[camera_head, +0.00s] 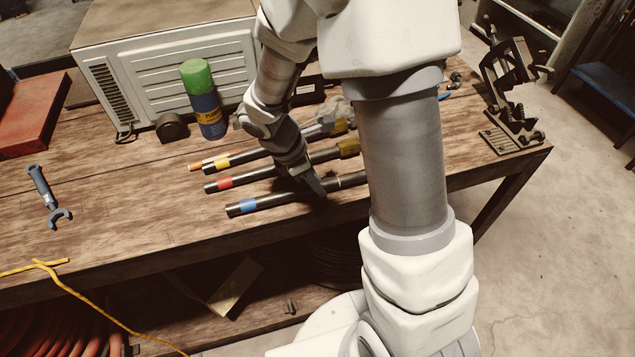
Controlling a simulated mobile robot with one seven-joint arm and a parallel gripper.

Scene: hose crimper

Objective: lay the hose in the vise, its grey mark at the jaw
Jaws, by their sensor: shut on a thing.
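Several dark hoses lie side by side on the wooden bench. The nearest is the blue-banded hose (272,200), and my gripper (318,190) reaches down onto it right of the band, shut on it. The hose looks at or just above bench level; I cannot tell if it is lifted. Its right end passes behind my arm, and I cannot make out a grey mark. A dark metal device (508,88) with a slotted base stands at the bench's right corner and looks like the vise; its jaw is too small to make out.
The red-banded hose (258,176) and yellow-banded hose (252,154) lie just behind. A green-capped can (205,105) and a pale metal cabinet (165,65) stand further back. A blue-grey wrench (44,195) lies at left. The bench is clear between wrench and hoses.

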